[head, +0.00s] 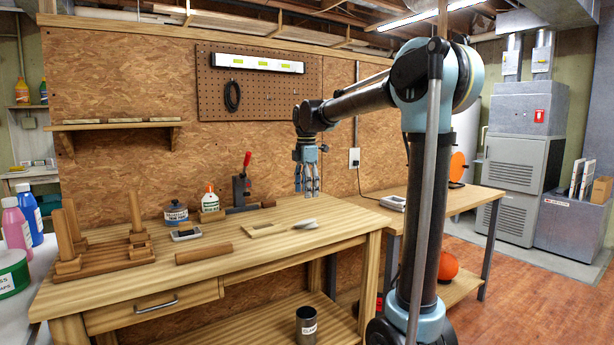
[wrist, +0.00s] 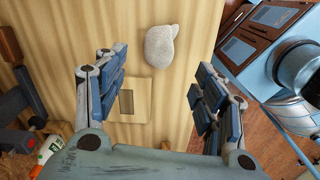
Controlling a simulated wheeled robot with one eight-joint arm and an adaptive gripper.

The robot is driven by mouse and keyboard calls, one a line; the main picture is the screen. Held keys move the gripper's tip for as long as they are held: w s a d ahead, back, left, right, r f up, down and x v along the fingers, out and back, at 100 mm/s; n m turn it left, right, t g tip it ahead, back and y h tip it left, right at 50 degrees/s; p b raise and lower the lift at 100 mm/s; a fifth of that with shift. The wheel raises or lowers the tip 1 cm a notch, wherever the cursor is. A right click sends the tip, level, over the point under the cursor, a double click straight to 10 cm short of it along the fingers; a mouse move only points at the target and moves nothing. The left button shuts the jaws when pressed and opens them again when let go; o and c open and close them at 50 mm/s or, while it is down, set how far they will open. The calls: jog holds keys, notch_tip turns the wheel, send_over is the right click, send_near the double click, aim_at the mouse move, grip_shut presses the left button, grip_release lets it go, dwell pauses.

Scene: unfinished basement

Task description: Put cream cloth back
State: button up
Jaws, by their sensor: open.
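The cream cloth (head: 307,224) is a small pale folded lump lying on the wooden workbench (head: 215,262), close to its right end. It also shows in the wrist view (wrist: 160,46), speckled and rounded, with a narrow tip at one corner. My gripper (head: 307,190) hangs above the bench with its fingers pointing down, over the area of the cloth and apart from it. In the wrist view, my gripper's fingers (wrist: 156,78) are spread wide with nothing between them. The cloth appears beyond the fingertips, near the top of that picture.
A flat light wood piece with a recess (head: 262,230) lies left of the cloth. A pegged wooden rack (head: 104,255) fills the bench's left end.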

jog(key=shift+r, duration=2.75)
jog(key=s+d+f+m+t, duration=0.1)
jog(key=s+d+f+m, duration=0.4)
jog(key=s+d, duration=0.25)
jog(key=s+d+f+m, duration=0.6)
jog(key=s+d, duration=0.1)
jog(key=s, duration=0.1)
jog(key=s+d+f+m, duration=0.3)
jog(key=s+f+m, duration=0.2)
jog(key=s+f, duration=0.3)
jog(key=s+d+f+m+t, duration=0.1)
jog(key=s+d+f+m, duration=0.3)
jog(key=f, duration=0.7)
jog(key=s+m, duration=0.2)
jog(key=s, duration=0.2)
jog(key=shift+s+d+f+m, duration=0.15)
jog(key=shift+s+m, duration=0.1)
jog(key=shift+m, duration=0.05)
jog(key=shift+w+f, duration=0.2)
jog(key=shift+w, duration=0.25)
